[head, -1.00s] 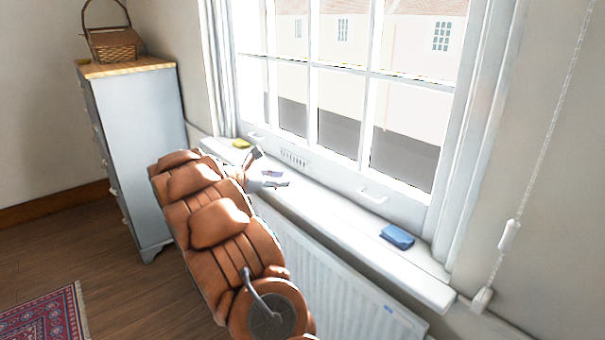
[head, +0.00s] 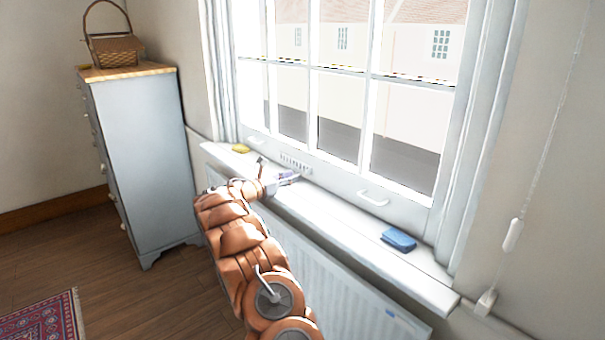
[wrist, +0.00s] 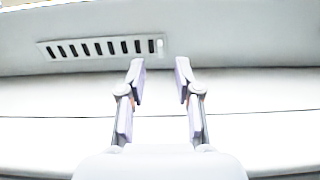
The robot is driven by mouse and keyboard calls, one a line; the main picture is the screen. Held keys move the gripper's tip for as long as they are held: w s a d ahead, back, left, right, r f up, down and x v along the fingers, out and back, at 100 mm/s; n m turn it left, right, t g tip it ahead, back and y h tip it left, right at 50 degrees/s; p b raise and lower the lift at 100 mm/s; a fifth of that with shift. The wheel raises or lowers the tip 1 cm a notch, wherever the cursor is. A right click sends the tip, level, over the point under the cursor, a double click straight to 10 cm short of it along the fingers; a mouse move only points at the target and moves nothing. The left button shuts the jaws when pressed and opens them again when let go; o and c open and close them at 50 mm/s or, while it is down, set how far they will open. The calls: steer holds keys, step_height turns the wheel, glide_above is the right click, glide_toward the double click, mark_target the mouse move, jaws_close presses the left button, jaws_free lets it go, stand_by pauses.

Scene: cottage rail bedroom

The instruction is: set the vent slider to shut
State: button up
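The vent (wrist: 100,47) is a pale plate with a row of dark slots, set in the window frame just above the sill. In the wrist view it lies ahead and left of my fingers. A small white slider knob (wrist: 160,46) stands at the right end of the slots. In the head view the vent (head: 295,163) is small and its knob cannot be made out. My gripper (wrist: 160,72) is open and empty, with its two fingers apart below the knob and not seen touching it. In the head view my gripper (head: 287,178) is over the sill, near the vent.
The white sill (head: 345,217) runs under the window, with a radiator (head: 330,270) below. A yellow item (head: 240,148) lies left of my gripper and a blue item (head: 398,239) lies to the right. A white window handle (head: 372,198) projects above the sill. A drawer chest (head: 148,150) stands left.

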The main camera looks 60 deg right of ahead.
steer(key=x, duration=0.5)
steer(key=shift+s+d+p, duration=0.1)
steer(key=shift+d+p, duration=0.25)
jaws_close()
stand_by(0.3)
